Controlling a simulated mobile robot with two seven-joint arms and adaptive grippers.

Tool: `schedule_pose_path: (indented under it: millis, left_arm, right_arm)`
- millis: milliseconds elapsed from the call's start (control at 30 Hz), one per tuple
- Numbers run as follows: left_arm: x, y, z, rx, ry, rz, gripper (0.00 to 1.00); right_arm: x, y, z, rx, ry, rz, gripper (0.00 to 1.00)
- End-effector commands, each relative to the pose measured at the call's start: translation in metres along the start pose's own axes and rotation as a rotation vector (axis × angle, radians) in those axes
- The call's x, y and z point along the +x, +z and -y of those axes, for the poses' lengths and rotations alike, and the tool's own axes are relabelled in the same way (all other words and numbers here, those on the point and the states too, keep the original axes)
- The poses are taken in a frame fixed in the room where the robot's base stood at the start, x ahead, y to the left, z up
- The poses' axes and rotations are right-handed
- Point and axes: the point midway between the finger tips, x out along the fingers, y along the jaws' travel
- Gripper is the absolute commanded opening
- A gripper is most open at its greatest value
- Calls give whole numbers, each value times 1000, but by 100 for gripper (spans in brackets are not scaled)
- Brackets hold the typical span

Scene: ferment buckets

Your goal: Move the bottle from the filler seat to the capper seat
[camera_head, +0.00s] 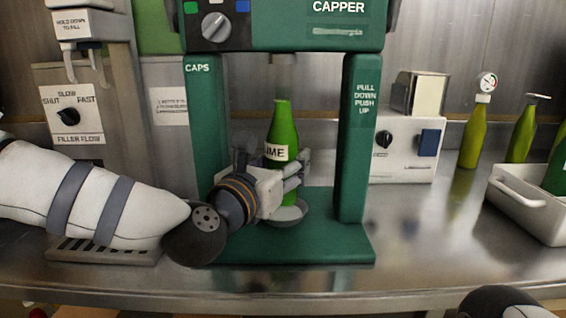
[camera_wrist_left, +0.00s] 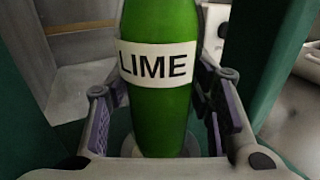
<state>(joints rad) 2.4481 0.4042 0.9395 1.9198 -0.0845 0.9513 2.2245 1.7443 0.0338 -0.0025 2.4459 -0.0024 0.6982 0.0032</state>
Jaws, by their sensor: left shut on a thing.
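A green bottle labelled LIME (camera_head: 283,128) stands upright between the posts of the green capper (camera_head: 205,120). It also fills the middle of the left wrist view (camera_wrist_left: 158,100). Its base is at the round grey capper seat (camera_head: 300,212); I cannot tell whether it rests on it. My left gripper (camera_head: 285,180) is shut on the bottle's lower body, with a finger on each side in the left wrist view. The filler (camera_head: 70,110) stands at the left, with its drip tray (camera_head: 100,252) partly behind my left arm. My right gripper's fingers are not seen.
A white box with a knob and blue switch (camera_head: 408,150) stands right of the capper. Green bottles (camera_head: 472,135) stand at the back right. A white tray (camera_head: 520,205) holds a bottle at the right edge. The counter's front right is clear.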

Motion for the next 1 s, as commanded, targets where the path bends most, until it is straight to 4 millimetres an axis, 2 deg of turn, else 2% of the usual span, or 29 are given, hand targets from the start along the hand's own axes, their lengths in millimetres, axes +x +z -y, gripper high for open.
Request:
schedule_pose_path:
  millis: [1000]
  left_arm:
    - [-1,-7,0,0,0,4,0]
  right_arm:
    - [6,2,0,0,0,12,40]
